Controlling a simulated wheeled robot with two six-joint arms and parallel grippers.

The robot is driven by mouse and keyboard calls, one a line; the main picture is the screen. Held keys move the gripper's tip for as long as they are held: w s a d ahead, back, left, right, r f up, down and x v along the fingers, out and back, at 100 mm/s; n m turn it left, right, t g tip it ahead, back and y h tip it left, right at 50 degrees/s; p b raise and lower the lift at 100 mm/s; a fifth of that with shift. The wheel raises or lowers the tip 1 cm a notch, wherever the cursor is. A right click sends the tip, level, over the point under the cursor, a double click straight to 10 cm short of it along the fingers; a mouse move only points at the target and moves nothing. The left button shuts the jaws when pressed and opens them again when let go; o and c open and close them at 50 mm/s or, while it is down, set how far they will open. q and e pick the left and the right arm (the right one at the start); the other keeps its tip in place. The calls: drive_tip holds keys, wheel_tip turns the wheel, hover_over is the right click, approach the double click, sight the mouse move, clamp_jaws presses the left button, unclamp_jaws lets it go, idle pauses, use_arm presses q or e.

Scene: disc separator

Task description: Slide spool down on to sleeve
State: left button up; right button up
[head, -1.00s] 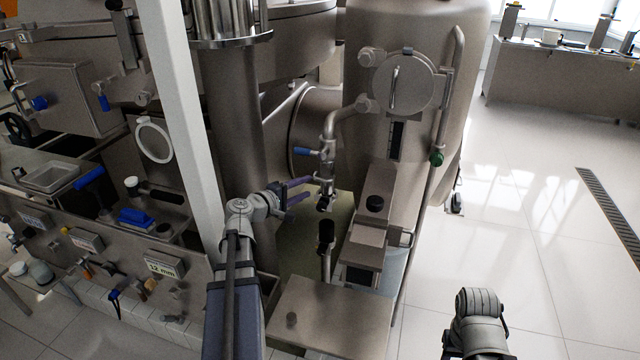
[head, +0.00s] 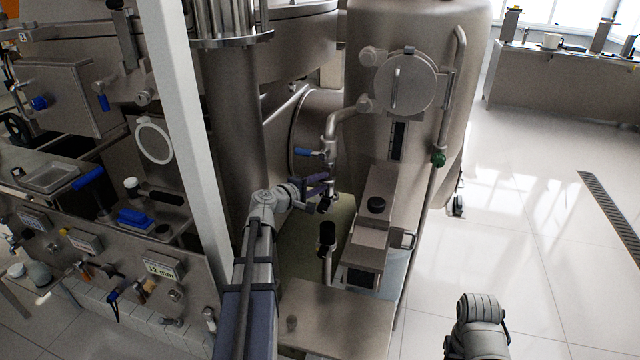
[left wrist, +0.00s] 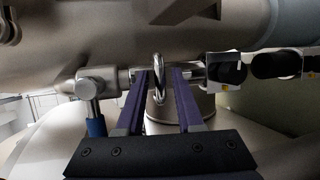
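A steel vertical pipe with a blue-handled valve (head: 310,152) hangs down in front of the tank. In the left wrist view it runs sideways, with a steel ring (left wrist: 160,75), likely the spool's flange, around it. Right of the ring is a black-and-steel end (left wrist: 225,68). Beyond a small gap is a black cylinder (left wrist: 275,65), likely the sleeve; it tops an upright stem in the head view (head: 327,233). My left gripper (head: 328,184) has its purple fingers (left wrist: 163,76) apart, one on each side of the ring. Contact is unclear. My right gripper is out of view.
A steel box (head: 372,235) with a black knob stands just right of the stem. A steel platform (head: 335,315) lies in front. A white post (head: 188,150) stands left of my left arm. The floor (head: 540,200) at right is open.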

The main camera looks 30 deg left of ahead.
use_arm(q)
clamp_jaws()
idle(1.1)
